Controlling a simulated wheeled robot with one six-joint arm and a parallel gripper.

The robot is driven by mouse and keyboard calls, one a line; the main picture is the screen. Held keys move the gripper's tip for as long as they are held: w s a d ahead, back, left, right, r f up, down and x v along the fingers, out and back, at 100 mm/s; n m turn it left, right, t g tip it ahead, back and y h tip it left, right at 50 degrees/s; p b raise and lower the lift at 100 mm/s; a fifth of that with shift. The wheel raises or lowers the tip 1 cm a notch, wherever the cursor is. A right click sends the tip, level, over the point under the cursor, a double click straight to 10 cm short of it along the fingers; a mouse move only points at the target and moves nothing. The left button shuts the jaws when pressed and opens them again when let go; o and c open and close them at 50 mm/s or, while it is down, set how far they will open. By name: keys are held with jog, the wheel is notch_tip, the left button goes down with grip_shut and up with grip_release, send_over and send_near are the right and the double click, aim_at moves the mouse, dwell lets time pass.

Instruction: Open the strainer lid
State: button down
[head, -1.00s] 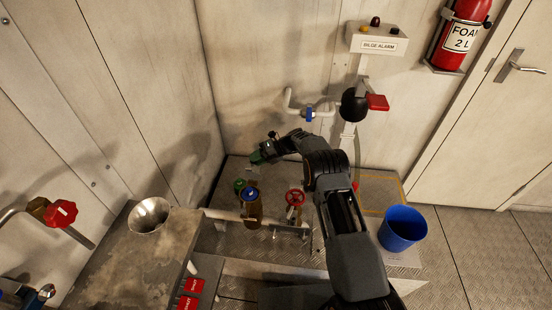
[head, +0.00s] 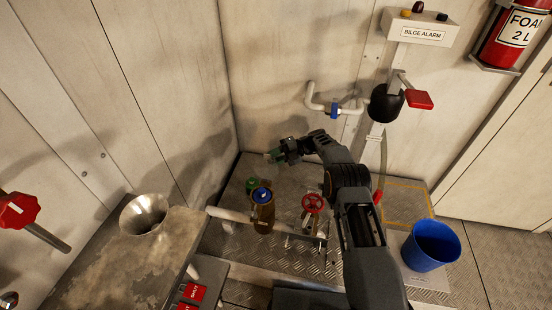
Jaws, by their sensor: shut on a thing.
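The strainer (head: 263,217) is a bronze-brown upright body with a blue round top (head: 262,195), standing on the pipework in the middle of the head view. A green round part (head: 252,185) sits just behind it on the left. My gripper (head: 276,156) is above and behind the strainer, apart from its blue top, and points left. It is shut on a small green thing (head: 271,157) at its tip. That thing is too small and dark for me to tell whether it is the lid.
A red handwheel valve (head: 313,204) stands right of the strainer. A blue bucket (head: 431,246) is at the right. A metal funnel (head: 145,213) sits on the worn counter at the left. A pipe with a blue valve handle (head: 334,109) and a bilge alarm box (head: 422,29) are on the back wall.

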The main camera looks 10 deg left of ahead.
jog(key=shift+a+r, duration=0.1)
jog(key=shift+a, duration=0.1)
jog(key=c, duration=1.1)
grip_release()
jog(key=shift+s+a, duration=0.1)
jog(key=shift+c, duration=0.2)
jog(key=shift+o, duration=0.9)
jog(key=shift+d, duration=0.25)
